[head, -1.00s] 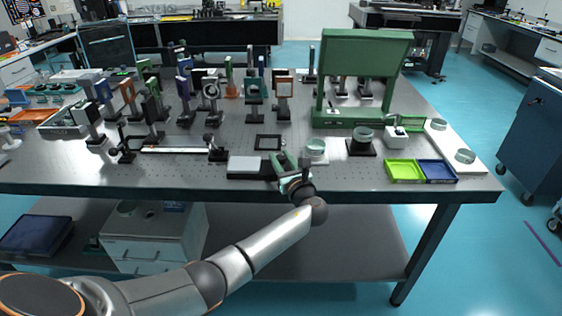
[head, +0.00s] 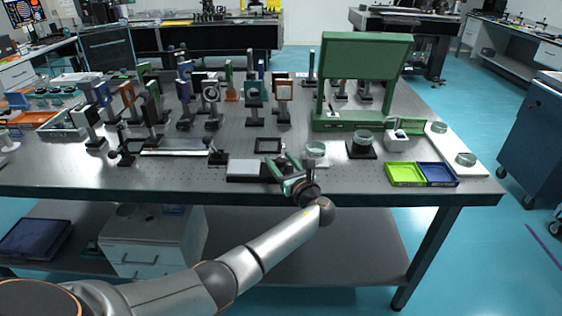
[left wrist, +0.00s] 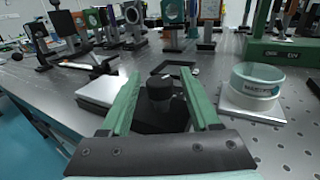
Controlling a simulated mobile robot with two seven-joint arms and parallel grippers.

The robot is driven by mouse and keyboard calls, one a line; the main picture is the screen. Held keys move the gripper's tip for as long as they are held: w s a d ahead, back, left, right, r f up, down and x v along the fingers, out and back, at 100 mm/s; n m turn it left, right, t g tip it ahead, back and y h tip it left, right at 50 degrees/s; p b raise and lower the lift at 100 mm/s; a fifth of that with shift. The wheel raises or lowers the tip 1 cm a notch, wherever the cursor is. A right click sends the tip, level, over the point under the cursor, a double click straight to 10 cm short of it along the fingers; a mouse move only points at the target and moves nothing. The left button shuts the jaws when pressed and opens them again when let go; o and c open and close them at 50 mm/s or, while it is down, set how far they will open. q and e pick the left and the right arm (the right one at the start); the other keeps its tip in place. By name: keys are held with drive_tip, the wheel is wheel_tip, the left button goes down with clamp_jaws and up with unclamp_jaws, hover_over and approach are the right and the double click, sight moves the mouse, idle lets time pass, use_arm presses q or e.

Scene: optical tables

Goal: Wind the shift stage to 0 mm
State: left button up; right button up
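The shift stage is a low black base with a pale plate (head: 243,167) near the table's front edge in the head view. In the left wrist view its plate (left wrist: 102,91) is at the left, and a dark round knob (left wrist: 159,92) with a light mark on top stands on the black base. My left gripper (head: 281,173) is at the right end of the stage. Its two green fingers (left wrist: 160,78) are spread on either side of the knob, with gaps visible, so it is open. My right gripper is not in view.
A glass dish on a white base (left wrist: 256,84) stands close to the right of my left gripper. A black square frame (head: 267,144) lies behind the stage. Green (head: 404,171) and blue (head: 437,172) trays lie farther right. Posts with optics stand behind.

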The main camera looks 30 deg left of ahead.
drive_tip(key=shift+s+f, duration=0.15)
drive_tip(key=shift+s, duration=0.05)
use_arm(q)
drive_tip(key=p+v, duration=0.1)
drive_tip(key=v, duration=1.1)
drive_tip(key=shift+s+d, duration=0.15)
drive_tip(key=shift+d, duration=0.15)
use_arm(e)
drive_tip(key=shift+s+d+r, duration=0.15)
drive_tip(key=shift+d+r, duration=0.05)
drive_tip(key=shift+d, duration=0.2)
